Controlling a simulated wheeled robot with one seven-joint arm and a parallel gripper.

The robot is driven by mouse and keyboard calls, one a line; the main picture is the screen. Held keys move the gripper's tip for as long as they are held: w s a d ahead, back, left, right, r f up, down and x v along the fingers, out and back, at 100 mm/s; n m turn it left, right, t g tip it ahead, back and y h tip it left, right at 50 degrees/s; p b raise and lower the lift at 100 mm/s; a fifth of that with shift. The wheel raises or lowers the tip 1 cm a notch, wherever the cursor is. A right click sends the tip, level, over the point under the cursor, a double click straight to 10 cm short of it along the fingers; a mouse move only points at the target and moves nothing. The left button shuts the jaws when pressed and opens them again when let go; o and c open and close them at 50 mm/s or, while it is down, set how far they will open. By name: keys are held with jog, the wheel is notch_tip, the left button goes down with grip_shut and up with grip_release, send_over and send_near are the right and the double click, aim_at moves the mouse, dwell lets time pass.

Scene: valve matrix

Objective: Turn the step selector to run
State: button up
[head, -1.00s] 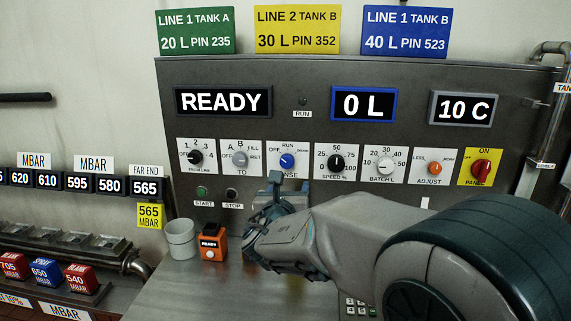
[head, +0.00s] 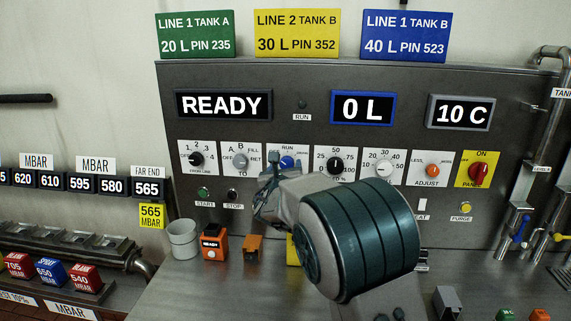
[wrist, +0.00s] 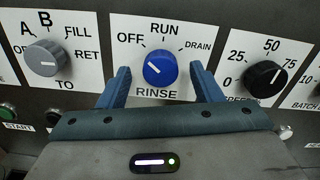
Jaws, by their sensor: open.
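The step selector is a blue knob (wrist: 160,68) on a white plate marked OFF, RUN, DRAIN and RINSE. Its white pointer line slants to the upper left, toward OFF. RUN is printed straight above the knob. In the head view the blue knob (head: 287,162) is partly covered by my gripper (head: 272,172). In the wrist view my gripper (wrist: 160,73) is open, with one finger on each side of the knob. Gaps show between the fingers and the knob, and I cannot tell whether the fingertips reach past its face.
A grey knob (wrist: 46,58) is left of the selector and a black knob (wrist: 265,79) right of it. The display (head: 224,105) reads READY. A grey cup (head: 182,239) and an orange box (head: 214,246) stand on the bench below the panel.

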jog(key=shift+w, duration=0.5)
jog(key=c, duration=1)
